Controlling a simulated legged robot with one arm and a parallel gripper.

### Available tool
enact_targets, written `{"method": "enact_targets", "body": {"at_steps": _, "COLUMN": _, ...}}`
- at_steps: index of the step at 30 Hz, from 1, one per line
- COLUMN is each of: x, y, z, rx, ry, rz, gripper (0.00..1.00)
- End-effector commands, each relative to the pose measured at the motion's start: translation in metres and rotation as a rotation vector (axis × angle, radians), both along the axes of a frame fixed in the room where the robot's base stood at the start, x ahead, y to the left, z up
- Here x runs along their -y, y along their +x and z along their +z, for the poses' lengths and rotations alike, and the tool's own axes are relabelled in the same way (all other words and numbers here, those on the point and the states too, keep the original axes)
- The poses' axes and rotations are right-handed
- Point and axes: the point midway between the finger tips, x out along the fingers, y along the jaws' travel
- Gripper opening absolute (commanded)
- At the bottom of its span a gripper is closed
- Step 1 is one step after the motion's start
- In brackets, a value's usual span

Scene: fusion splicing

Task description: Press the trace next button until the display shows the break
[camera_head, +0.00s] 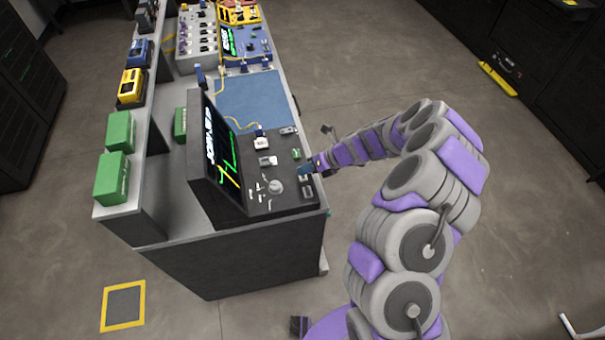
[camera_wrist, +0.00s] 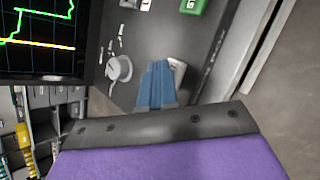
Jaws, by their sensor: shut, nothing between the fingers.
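A black test unit with a tilted display (camera_head: 222,165) stands at the near end of the bench. Its screen, also in the wrist view (camera_wrist: 40,40), shows a green trace and a yellow-orange line. My gripper (camera_head: 305,173) is over the right edge of the unit's control panel. In the wrist view its blue fingers (camera_wrist: 157,80) are together and empty, with their tips over or against a pale button (camera_wrist: 178,70); contact cannot be told. A grey round knob (camera_wrist: 119,68) is left of the fingers. A green button (camera_wrist: 194,6) is farther up the panel. Button labels are not readable.
Green boxes (camera_head: 111,178) and yellow and blue devices (camera_head: 132,86) sit on the left shelf. A blue mat (camera_head: 250,100) and a yellow cable lie behind the unit. The floor right of the bench is open around my arm.

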Motion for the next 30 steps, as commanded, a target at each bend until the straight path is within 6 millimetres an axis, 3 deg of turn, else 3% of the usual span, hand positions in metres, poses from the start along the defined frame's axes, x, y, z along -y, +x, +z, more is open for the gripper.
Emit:
{"method": "enact_targets", "body": {"at_steps": 8, "x": 0.000, "y": 0.000, "z": 0.001, "rx": -0.001, "ry": -0.001, "rz": 0.001, "gripper": 0.00}}
{"method": "enact_targets", "body": {"at_steps": 20, "x": 0.000, "y": 0.000, "z": 0.018, "rx": -0.001, "ry": -0.001, "rz": 0.000, "gripper": 0.00}}
{"method": "enact_targets", "body": {"at_steps": 30, "x": 0.000, "y": 0.000, "z": 0.017, "rx": 0.000, "ry": 0.000, "rz": 0.000, "gripper": 0.00}}
